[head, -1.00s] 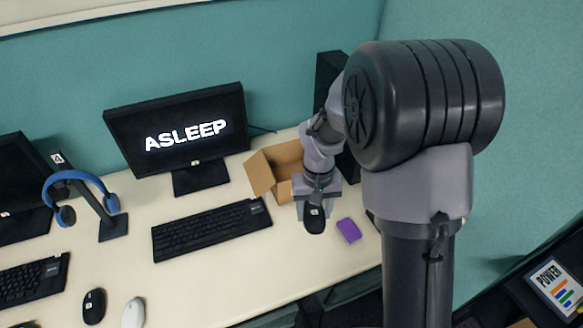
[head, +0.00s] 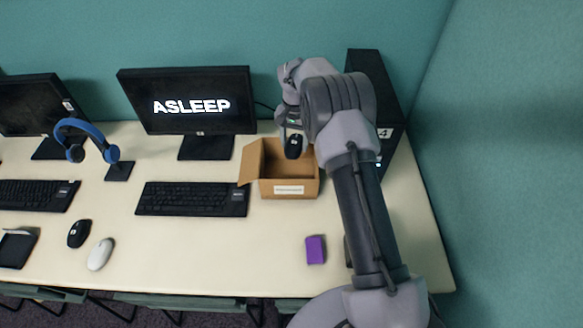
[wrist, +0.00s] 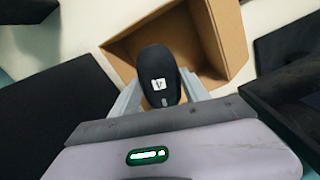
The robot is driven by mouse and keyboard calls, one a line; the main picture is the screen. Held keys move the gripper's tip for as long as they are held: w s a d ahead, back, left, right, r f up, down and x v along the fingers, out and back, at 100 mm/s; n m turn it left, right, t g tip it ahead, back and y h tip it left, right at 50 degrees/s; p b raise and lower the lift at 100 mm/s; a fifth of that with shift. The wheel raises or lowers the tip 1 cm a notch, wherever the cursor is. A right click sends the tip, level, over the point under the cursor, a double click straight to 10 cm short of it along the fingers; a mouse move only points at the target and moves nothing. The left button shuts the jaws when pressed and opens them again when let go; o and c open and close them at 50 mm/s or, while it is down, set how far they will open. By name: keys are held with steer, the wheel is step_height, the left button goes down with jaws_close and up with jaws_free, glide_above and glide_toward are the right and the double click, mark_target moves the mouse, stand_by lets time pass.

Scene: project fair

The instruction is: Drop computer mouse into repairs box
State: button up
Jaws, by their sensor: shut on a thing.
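A black computer mouse (head: 293,146) is held in my gripper (wrist: 160,88), which is shut on it. In the wrist view the mouse (wrist: 158,66) sits between the two fingers and bears a small white label. The open cardboard repairs box (head: 289,189) stands on the desk with a white label on its front; the writing is too small to read. In the head view the mouse appears over the box's opening. In the wrist view the box (wrist: 222,30) lies beyond the mouse, and its visible inside looks empty.
A black computer tower (head: 375,85) stands right of the box, behind my arm. A monitor (head: 190,103) reading ASLEEP and a keyboard (head: 193,199) are to the left. A purple block (head: 315,249) lies in front. Another black mouse (head: 79,233) and a white mouse (head: 100,254) lie at front left.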

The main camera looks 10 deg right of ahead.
step_height(320, 180, down, 5)
steer(key=b, duration=0.2)
steer(key=shift+a+f+b, duration=0.1)
steer(key=shift+f+b, duration=0.05)
steer(key=shift+b, duration=0.25)
steer(key=o, duration=1.5)
step_height(320, 180, up, 18)
steer(key=p, duration=0.5)
steer(key=shift+f, duration=0.25)
